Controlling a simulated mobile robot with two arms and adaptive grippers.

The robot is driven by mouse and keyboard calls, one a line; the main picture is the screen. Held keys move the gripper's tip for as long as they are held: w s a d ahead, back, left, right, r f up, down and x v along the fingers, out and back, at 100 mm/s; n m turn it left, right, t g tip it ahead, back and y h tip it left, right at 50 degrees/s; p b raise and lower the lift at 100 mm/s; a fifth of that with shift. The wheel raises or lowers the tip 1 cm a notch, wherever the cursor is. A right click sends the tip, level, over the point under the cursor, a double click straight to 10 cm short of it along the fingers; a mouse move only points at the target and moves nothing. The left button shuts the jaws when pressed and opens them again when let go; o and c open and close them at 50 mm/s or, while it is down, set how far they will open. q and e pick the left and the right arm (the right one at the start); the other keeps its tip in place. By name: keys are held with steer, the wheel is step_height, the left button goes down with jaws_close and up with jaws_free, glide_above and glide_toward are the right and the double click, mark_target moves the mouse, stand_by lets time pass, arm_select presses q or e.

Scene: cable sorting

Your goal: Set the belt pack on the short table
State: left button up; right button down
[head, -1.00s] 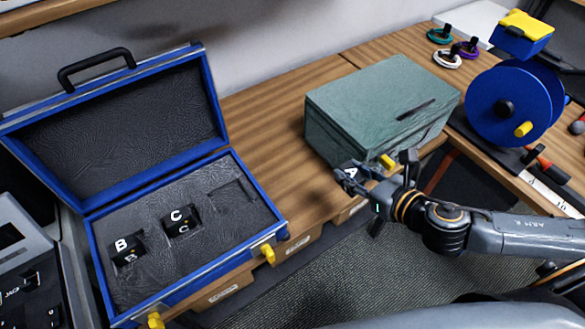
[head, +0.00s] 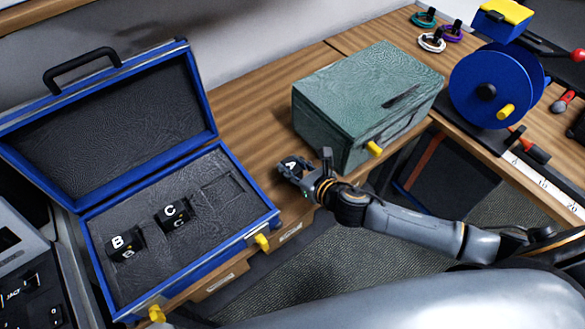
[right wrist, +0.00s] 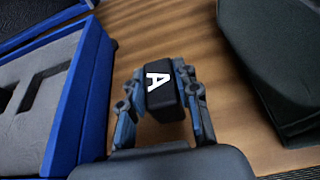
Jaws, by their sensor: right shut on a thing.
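The belt pack (head: 291,164) is a small black block with a white letter A. My right gripper (head: 290,170) is shut on it, over the front part of the wooden table between the blue case and the green box. In the right wrist view the belt pack (right wrist: 160,84) sits between the two fingers (right wrist: 162,100), with wood behind it. I cannot tell whether it touches the wood. The wooden table (head: 245,125) carries the case and the box. My left gripper is not in view.
An open blue case (head: 272,213) stands at left, with blocks B (head: 124,243) and C (head: 173,214) and an empty slot in its foam. A green box (head: 365,85) stands close at right. A blue reel (head: 487,90) is farther right. Bare wood lies between case and box.

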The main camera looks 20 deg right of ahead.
steer(key=shift+f, duration=0.65)
steer(key=shift+f, duration=0.2)
steer(key=c, duration=1)
jaws_free()
steer(key=shift+r, duration=0.1)
steer(key=shift+s+r, duration=0.1)
steer(key=shift+r, duration=0.05)
steer(key=b+v, duration=0.1)
steer(key=v, duration=0.9)
steer(key=shift+s+d, duration=0.1)
steer(key=shift+v, duration=0.8)
